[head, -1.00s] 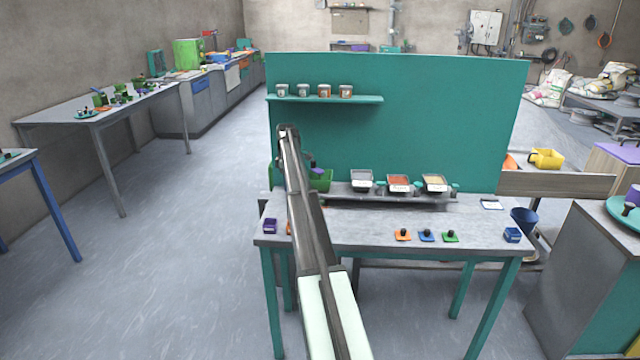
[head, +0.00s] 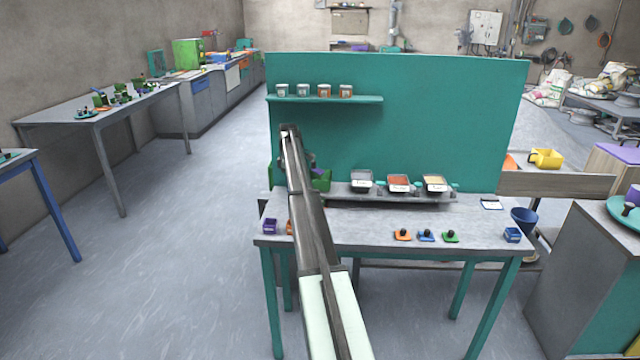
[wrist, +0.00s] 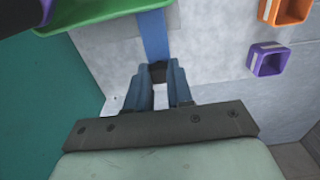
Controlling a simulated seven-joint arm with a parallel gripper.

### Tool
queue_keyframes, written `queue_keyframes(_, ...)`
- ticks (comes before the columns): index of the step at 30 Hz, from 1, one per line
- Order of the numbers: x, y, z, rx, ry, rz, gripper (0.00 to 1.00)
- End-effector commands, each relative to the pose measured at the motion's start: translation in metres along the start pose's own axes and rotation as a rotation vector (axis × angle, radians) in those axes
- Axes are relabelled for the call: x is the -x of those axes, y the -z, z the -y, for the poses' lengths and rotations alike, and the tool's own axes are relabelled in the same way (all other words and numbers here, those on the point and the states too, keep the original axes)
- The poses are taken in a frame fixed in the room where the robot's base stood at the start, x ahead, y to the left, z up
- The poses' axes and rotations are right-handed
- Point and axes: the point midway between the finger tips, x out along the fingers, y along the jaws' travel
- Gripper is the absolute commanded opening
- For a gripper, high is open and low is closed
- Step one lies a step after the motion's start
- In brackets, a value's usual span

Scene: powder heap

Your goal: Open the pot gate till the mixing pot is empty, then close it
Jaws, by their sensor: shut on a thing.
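My gripper (wrist: 166,86) is shut on a small black knob (wrist: 157,72) at the near end of a blue strip (wrist: 153,35), which looks like the pot gate's slide. The strip runs from the knob to beneath a green rim (wrist: 105,12) at the upper left of the wrist view. In the head view a green container (head: 322,181) stands at the table's back left, partly behind my arm. My arm hides the gripper and the blue strip there. Whether powder is left in the mixing pot cannot be seen.
An orange bin (wrist: 290,10) and a purple bin (wrist: 267,59) stand on the grey table (head: 370,232), right of my gripper in the wrist view. Three trays, including one of red powder (head: 399,181), line the back. Small coloured scrapers (head: 427,234) lie at the front right.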

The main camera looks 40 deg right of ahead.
Motion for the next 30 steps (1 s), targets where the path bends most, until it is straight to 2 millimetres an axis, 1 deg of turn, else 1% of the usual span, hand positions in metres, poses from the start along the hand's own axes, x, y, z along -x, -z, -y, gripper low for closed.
queue_keyframes(3,0.0,-0.009,0.0,-0.001,0.0,0.0,0.0)
queue_keyframes(9,0.0,-0.02,0.0,0.0,-0.001,0.0,0.0)
queue_keyframes(18,0.0,-0.024,0.0,-0.001,0.0,0.002,0.0)
queue_keyframes(19,0.0,-0.024,0.0,-0.001,0.0,0.003,0.24)
queue_keyframes(25,0.0,-0.023,0.0,-0.001,0.0,0.002,0.43)
queue_keyframes(30,0.0,-0.022,0.0,0.0,0.0,0.001,0.43)
